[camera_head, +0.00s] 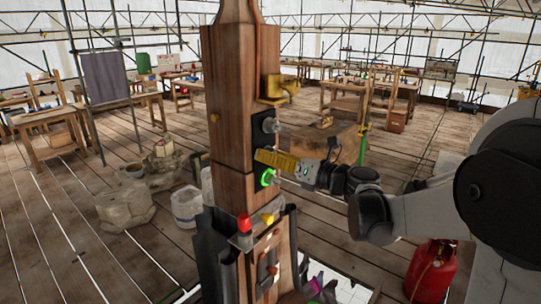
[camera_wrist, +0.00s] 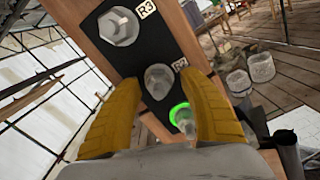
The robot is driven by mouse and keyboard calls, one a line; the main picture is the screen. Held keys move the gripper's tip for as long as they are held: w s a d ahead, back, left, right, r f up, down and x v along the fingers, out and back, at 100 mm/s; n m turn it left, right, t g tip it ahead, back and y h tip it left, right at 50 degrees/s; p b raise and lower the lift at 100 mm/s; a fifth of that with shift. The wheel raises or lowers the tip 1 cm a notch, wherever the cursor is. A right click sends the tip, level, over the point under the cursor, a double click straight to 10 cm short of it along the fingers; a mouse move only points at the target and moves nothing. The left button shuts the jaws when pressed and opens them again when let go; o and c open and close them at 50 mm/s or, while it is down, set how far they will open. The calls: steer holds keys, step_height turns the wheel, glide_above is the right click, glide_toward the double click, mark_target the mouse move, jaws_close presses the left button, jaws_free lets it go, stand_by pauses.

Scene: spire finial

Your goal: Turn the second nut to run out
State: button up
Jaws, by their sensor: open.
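A wooden post (camera_head: 223,90) carries a black plate (camera_wrist: 128,56) with three grey nuts in a row. The second nut (camera_wrist: 160,80), labelled R2, is in the middle in the wrist view. The nut labelled R3 (camera_wrist: 118,27) also shows in the head view (camera_head: 270,125). The third nut (camera_wrist: 183,119) has a bright green ring, also seen in the head view (camera_head: 267,177). My gripper (camera_wrist: 160,80) has its yellow fingers open, one on each side of the R2 nut. I cannot tell whether they touch it. In the head view my gripper (camera_head: 258,156) hides that nut.
A brass bracket (camera_head: 278,89) sticks out of the post above the plate. Below are a red knob (camera_head: 244,222) and a yellow knob (camera_head: 267,218). A red gas bottle (camera_head: 431,270), a white bucket (camera_head: 187,206) and stone blocks (camera_head: 125,206) stand on the plank floor.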

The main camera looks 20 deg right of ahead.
jaws_close()
steer(key=shift+n, duration=0.3)
